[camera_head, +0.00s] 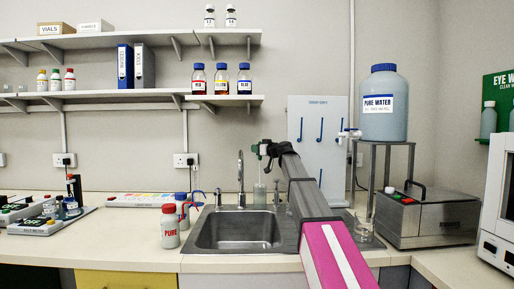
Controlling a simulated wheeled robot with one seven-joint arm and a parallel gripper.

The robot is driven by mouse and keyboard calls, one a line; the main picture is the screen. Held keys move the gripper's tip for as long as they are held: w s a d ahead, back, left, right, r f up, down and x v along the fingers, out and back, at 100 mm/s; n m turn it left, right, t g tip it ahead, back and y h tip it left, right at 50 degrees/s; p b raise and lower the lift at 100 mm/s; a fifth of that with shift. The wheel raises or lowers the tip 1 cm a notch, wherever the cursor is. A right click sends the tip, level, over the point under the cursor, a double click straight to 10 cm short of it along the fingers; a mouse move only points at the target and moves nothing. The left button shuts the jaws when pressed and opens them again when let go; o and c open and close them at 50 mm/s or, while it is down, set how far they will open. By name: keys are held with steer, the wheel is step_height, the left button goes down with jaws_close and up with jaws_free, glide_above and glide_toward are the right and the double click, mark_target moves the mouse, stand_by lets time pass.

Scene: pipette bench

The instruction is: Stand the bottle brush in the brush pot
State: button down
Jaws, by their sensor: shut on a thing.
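My gripper (261,150) is above the back edge of the sink, a little right of the tap, at the end of my arm, which reaches in from the lower right. It is shut on the bottle brush, whose thin stem hangs upright below the jaws. A small grey-green upright shape (260,194) shows at the stem's lower end, behind the sink basin. It is too small to tell whether this is the brush head, the brush pot, or the head inside the pot. I cannot make out the brush pot separately.
The steel sink (205,236) has a tall tap (240,178). A hook board (304,125) is behind my arm.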

steer(key=shift+f, duration=0.15)
steer(key=c, duration=0.9)
jaws_free()
steer(key=shift+c, duration=0.2)
steer(key=v, duration=1)
steer(key=shift+s+d, duration=0.25)
steer(key=shift+d, duration=0.05)
steer(key=shift+s, duration=0.1)
